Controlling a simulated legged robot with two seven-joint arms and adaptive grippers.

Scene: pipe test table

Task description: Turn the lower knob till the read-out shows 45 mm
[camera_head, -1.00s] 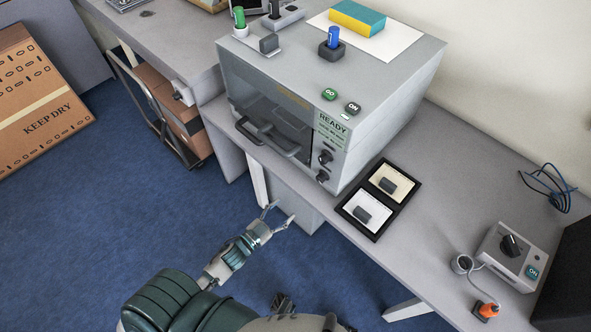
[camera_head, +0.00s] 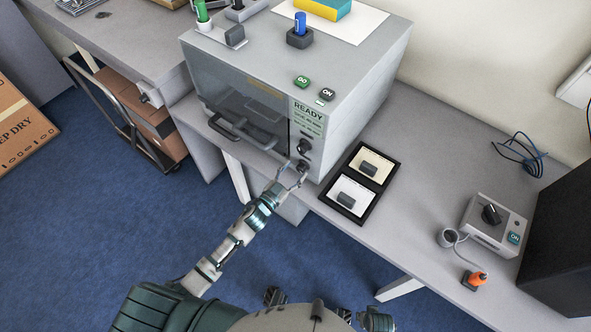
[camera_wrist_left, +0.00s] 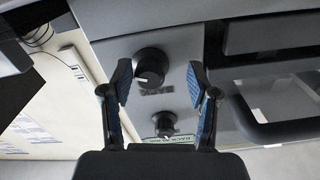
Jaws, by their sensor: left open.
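The lower knob (camera_head: 303,166) is a dark round knob low on the grey machine's front, partly behind my fingers in the head view. In the left wrist view, which looks upside down, the lower knob (camera_wrist_left: 150,66) shows large, with a pale mark on its face. My left gripper (camera_head: 291,174) is open at it; its two blue-padded fingers (camera_wrist_left: 158,78) lie either side of the knob in the picture. Contact cannot be told. The upper knob (camera_head: 304,146) sits above. The green read-out (camera_head: 308,116) says READY; its smaller lines are too small to read.
The machine's door handle (camera_head: 238,130) juts out left of the knobs. A black two-part tray (camera_head: 374,207) with dark blocks lies on the table to the right. A control box (camera_head: 480,238) stands farther right. The floor (camera_head: 110,230) before the table is clear.

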